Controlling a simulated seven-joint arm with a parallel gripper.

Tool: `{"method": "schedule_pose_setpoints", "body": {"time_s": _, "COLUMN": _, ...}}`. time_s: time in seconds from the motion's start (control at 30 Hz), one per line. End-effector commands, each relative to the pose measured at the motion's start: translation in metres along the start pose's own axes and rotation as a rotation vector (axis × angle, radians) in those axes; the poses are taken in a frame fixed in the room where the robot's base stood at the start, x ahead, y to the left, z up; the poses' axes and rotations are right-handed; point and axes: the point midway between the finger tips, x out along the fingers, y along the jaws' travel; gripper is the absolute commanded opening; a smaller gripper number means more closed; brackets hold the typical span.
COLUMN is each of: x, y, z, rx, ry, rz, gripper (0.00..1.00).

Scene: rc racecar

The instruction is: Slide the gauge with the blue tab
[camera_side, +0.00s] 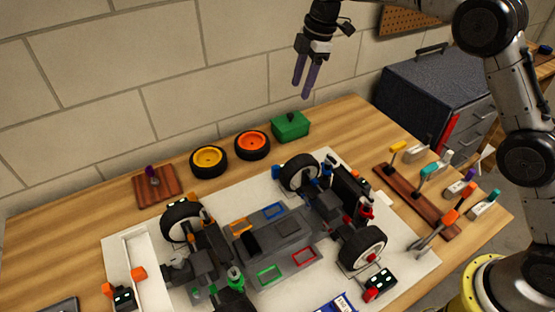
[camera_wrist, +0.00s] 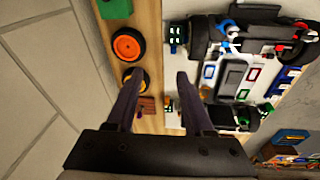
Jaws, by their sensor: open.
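A small blue tab (camera_side: 276,172) shows at the back edge of the white board, beside the back wheel of the racecar (camera_side: 275,240); most of the gauge body there is hidden or too small to make out. In the wrist view, a small dark gauge box (camera_wrist: 176,34) with light marks and a bluish part stands at the board's edge. My gripper (camera_side: 302,92) hangs high above the back of the table, open and empty, fingers pointing down. It is well apart from the gauge. Its two purple fingers also show in the wrist view (camera_wrist: 160,76).
Other dark gauges have a red tab (camera_side: 380,284) and an orange tab (camera_side: 123,297). A yellow wheel (camera_side: 208,160), an orange wheel (camera_side: 252,145) and a green box (camera_side: 290,126) stand along the back. A tool rack (camera_side: 418,205) is at the right. The wall is close behind.

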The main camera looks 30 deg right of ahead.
Motion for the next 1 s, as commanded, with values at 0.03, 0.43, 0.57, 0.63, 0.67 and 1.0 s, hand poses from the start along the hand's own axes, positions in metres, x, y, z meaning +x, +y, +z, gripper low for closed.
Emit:
{"method": "schedule_pose_setpoints", "body": {"time_s": 0.03, "x": 0.026, "y": -0.001, "z": -0.009, "rx": -0.012, "ry": -0.041, "rz": -0.028, "gripper": 0.53}}
{"method": "schedule_pose_setpoints", "body": {"time_s": 0.43, "x": 0.131, "y": -0.026, "z": -0.053, "rx": -0.126, "ry": -0.169, "rz": -0.134, "gripper": 0.53}}
{"method": "schedule_pose_setpoints", "body": {"time_s": 0.57, "x": 0.144, "y": -0.029, "z": -0.050, "rx": -0.126, "ry": -0.169, "rz": -0.136, "gripper": 0.53}}
{"method": "schedule_pose_setpoints", "body": {"time_s": 0.63, "x": 0.156, "y": -0.030, "z": -0.048, "rx": -0.125, "ry": -0.168, "rz": -0.137, "gripper": 0.53}}
{"method": "schedule_pose_setpoints", "body": {"time_s": 0.67, "x": 0.161, "y": -0.031, "z": -0.047, "rx": -0.125, "ry": -0.169, "rz": -0.138, "gripper": 0.53}}
{"method": "schedule_pose_setpoints", "body": {"time_s": 1.0, "x": 0.226, "y": -0.039, "z": -0.035, "rx": -0.125, "ry": -0.167, "rz": -0.137, "gripper": 0.53}}
